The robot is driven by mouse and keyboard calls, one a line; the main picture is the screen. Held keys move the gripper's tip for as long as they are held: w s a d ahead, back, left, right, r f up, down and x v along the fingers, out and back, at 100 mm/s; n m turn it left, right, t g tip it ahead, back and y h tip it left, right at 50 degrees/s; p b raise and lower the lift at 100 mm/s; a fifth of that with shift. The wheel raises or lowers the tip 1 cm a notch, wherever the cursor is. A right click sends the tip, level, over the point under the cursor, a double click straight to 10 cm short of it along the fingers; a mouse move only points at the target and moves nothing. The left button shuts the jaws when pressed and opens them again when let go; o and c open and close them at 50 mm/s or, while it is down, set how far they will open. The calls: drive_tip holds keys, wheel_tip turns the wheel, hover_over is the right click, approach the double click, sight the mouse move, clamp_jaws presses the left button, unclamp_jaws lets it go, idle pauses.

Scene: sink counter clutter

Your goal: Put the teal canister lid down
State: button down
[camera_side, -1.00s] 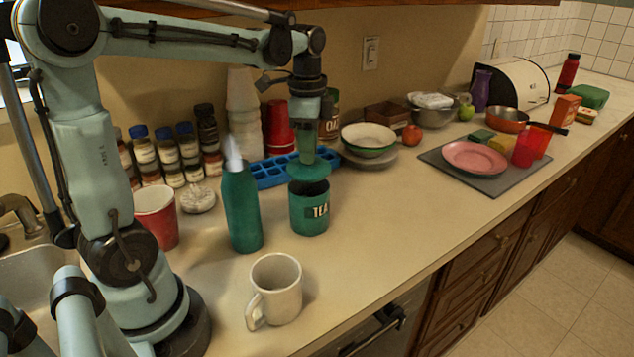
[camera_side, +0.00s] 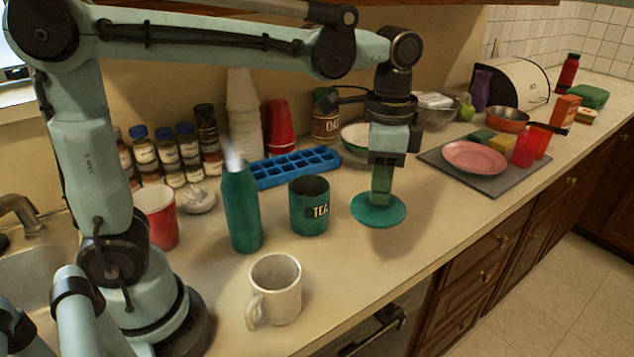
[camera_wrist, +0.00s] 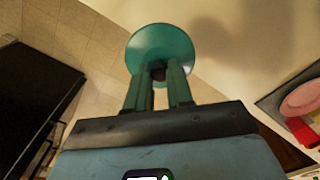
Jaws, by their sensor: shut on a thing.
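The teal canister lid (camera_side: 378,211) is a flat round disc below my gripper (camera_side: 381,195), to the right of the canister in the side view. My gripper is shut on the lid's top and points down. The lid also shows at the fingertips in the wrist view (camera_wrist: 160,45). I cannot tell for certain whether it touches the counter or hangs just above it. The teal TEA canister (camera_side: 310,212) stands upright and open on the counter, a short gap left of the lid.
A teal bottle (camera_side: 242,210) and a white mug (camera_side: 276,290) stand left of the lid. A blue ice tray (camera_side: 290,168) lies behind the canister. A pink plate (camera_side: 474,156) sits on a grey mat (camera_side: 500,184) to the right. The counter in front of the lid is clear.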

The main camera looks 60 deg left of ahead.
drive_tip(key=d+f, duration=0.4)
drive_tip(key=d, duration=0.1)
drive_tip(key=shift+w+a+f, duration=1.3)
drive_tip(key=shift+a+f, duration=0.15)
drive_tip(key=shift+f, duration=0.4)
drive_tip(key=shift+w+a+f, duration=1.35)
drive_tip(key=shift+a+f, duration=0.05)
drive_tip(key=shift+f, duration=0.5)
drive_tip(key=shift+w+a+f, duration=1.3)
drive_tip(key=shift+a+f, duration=0.15)
drive_tip(key=shift+f, duration=0.4)
drive_tip(key=c, duration=1)
unclamp_jaws()
drive_tip(key=shift+f, duration=0.1)
